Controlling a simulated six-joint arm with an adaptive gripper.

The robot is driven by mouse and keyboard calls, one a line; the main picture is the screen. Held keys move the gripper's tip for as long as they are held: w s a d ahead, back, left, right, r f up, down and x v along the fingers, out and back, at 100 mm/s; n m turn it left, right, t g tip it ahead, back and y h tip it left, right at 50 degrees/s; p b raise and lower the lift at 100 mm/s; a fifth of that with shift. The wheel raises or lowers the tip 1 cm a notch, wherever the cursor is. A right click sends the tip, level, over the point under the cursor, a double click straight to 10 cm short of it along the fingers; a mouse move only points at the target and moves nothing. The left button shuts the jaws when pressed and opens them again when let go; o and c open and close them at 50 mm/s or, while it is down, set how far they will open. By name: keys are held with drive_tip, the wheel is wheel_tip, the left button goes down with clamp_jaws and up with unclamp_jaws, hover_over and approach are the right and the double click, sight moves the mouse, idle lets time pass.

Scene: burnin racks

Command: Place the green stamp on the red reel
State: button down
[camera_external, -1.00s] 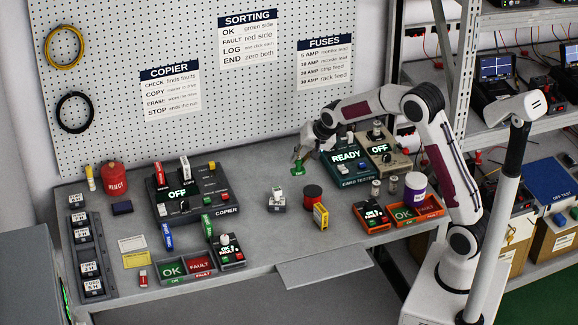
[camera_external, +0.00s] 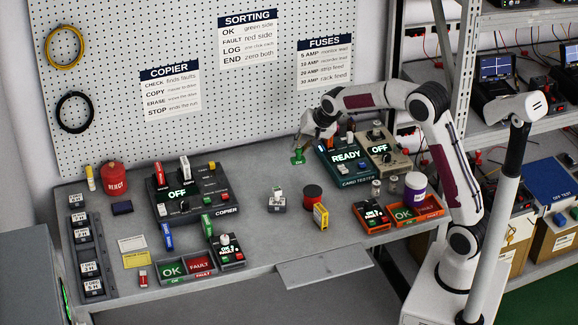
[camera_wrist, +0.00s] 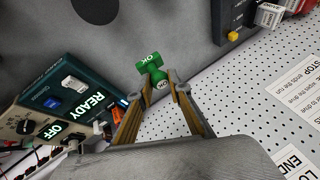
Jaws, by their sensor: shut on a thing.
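The green stamp (camera_external: 298,157) is in my gripper (camera_external: 308,146), over the back of the bench, left of the READY tester. In the wrist view the stamp (camera_wrist: 151,66) sits between the two fingertips (camera_wrist: 153,88), which are shut on it; an "OK" label shows on it. The red reel (camera_external: 313,196), dark red with a dark top, stands on the bench in front of the stamp and slightly right, apart from it. A dark round shape at the top of the wrist view (camera_wrist: 96,8) may be the reel's top.
The READY card tester (camera_external: 346,162) stands close right of my gripper. A yellow box (camera_external: 320,216) stands just in front of the reel, and a small grey-and-white stamp-like part (camera_external: 278,200) stands to its left. The pegboard (camera_external: 240,110) is behind. Bench between stamp and reel looks clear.

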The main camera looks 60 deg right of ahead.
drive_tip(key=shift+a, duration=0.1)
drive_tip(key=shift+w+a+r, duration=0.1)
drive_tip(key=shift+r, duration=0.2)
drive_tip(key=s+a+r, duration=0.2)
drive_tip(key=a+r, duration=0.1)
drive_tip(key=r, duration=0.3)
hover_over(315, 191)
drive_tip(key=shift+a+n, duration=0.1)
drive_tip(key=shift+n, duration=0.3)
wheel_tip(315, 191, down, 6)
idle(0.4)
drive_tip(key=shift+f, duration=0.2)
drive_tip(key=shift+f, duration=1.75)
